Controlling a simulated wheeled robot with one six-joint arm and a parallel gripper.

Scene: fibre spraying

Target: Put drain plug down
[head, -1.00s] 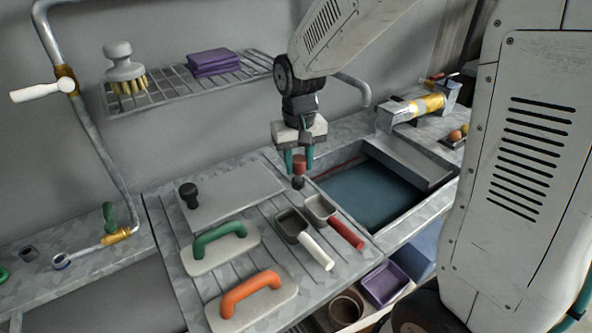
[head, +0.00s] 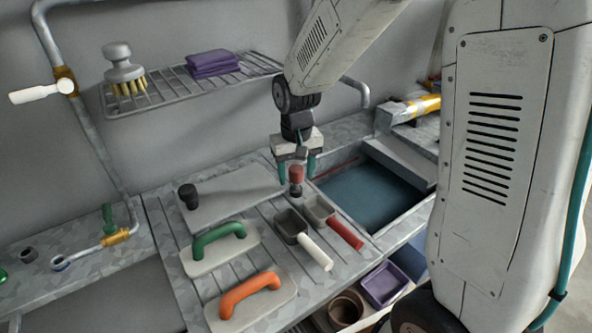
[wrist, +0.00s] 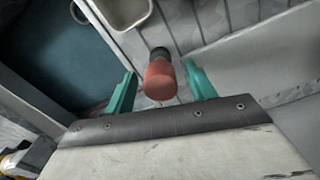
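The drain plug (head: 296,174), with a red top and a dark lower end, stands upright on the grey ribbed drainboard (head: 258,258), beside the sink's edge. In the wrist view the plug (wrist: 160,80) lies between the two teal fingers, with a gap on each side. My gripper (head: 297,168) is open around the plug, pointing down; its fingertips also show in the wrist view (wrist: 161,82).
The sink basin (head: 362,196) is open to the right. Two scoops, one white-handled (head: 314,252) and one red-handled (head: 345,233), lie just in front. Green-handled (head: 219,232) and orange-handled (head: 250,292) floats and a grey board with a black knob (head: 188,194) lie left.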

